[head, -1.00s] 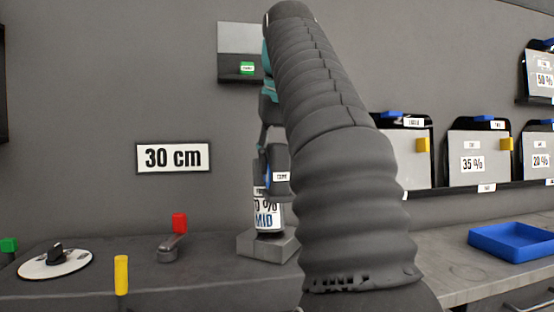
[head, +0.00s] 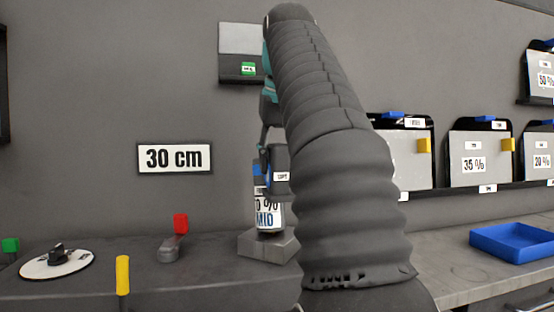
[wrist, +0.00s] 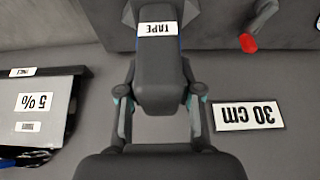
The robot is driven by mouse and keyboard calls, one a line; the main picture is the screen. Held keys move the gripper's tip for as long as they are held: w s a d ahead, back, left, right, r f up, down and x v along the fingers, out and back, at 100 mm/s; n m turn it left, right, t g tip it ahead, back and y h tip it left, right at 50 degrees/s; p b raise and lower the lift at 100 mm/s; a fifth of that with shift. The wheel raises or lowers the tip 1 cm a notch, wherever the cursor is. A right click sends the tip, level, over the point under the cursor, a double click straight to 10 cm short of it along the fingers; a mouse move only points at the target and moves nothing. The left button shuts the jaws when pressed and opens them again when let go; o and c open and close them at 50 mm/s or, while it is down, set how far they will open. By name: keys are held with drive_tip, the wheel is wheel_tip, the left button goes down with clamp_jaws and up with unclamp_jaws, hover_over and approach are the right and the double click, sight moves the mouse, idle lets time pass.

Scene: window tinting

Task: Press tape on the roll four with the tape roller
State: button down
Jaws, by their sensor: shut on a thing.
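My gripper (wrist: 160,92) is shut on the tape roller (wrist: 160,72), a dark block with a white TAPE label in the wrist view. In the head view the tape roller (head: 276,160) hangs below the gripper, just over a standing roll. I cannot tell whether roller and roll touch. No number four is readable on the roll. My arm covers the area to its right, and the roll is not identifiable in the wrist view.
A red-tipped lever (head: 180,224), a yellow handle (head: 122,274) and a dial (head: 56,260) stand on the left counter. A "30 cm" sign (head: 174,158) is on the wall. Film panels (head: 480,158) and an empty blue tray (head: 512,242) are at right.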

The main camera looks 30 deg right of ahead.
drive_tip(key=shift+s+a+b, duration=0.25)
drive_tip(key=shift+s+a, duration=0.05)
drive_tip(key=shift+s, duration=0.65)
drive_tip(key=shift+s+a+b, duration=0.25)
drive_tip(key=shift+s+b, duration=0.05)
drive_tip(key=shift+s, duration=0.7)
drive_tip(key=shift+s+a+b, duration=0.25)
drive_tip(key=shift+s+a, duration=0.05)
drive_tip(key=shift+s, duration=0.65)
